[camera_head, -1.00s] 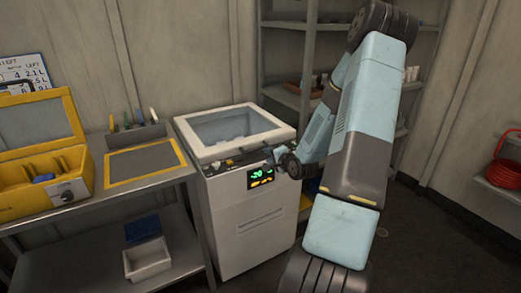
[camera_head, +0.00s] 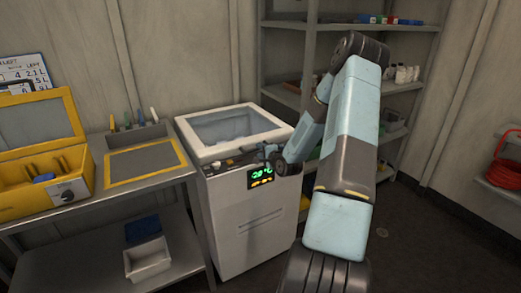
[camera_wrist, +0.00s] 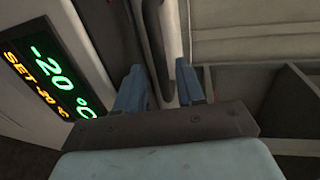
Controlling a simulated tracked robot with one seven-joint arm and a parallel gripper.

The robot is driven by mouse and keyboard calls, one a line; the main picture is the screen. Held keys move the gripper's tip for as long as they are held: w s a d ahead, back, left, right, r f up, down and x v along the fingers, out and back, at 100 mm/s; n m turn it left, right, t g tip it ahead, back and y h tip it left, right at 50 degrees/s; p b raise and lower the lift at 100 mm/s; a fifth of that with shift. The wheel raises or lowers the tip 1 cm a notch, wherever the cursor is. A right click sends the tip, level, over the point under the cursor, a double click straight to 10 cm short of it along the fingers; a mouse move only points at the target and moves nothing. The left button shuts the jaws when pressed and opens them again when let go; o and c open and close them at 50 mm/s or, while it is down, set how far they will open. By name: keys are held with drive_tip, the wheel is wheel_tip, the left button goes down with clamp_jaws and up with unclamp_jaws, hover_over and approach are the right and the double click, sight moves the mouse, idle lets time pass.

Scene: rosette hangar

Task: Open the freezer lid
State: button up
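The white freezer (camera_head: 252,230) stands in the middle of the head view, with a green -20 °C display (camera_head: 260,175) on its front. In the wrist view, the two blue fingers of my gripper (camera_wrist: 160,68) are apart. A grey handle bar (camera_wrist: 159,45) runs down between them; I cannot tell whether they touch it. The display (camera_wrist: 50,75) is left of the fingers.
A shelf rack (camera_head: 285,95) with small goods is behind my arm. Open floor (camera_head: 420,245) lies to the right.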

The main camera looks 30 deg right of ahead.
sight(258, 149)
drive_tip(key=shift+x, duration=1.7)
drive_tip(key=shift+c, duration=0.2)
clamp_jaws()
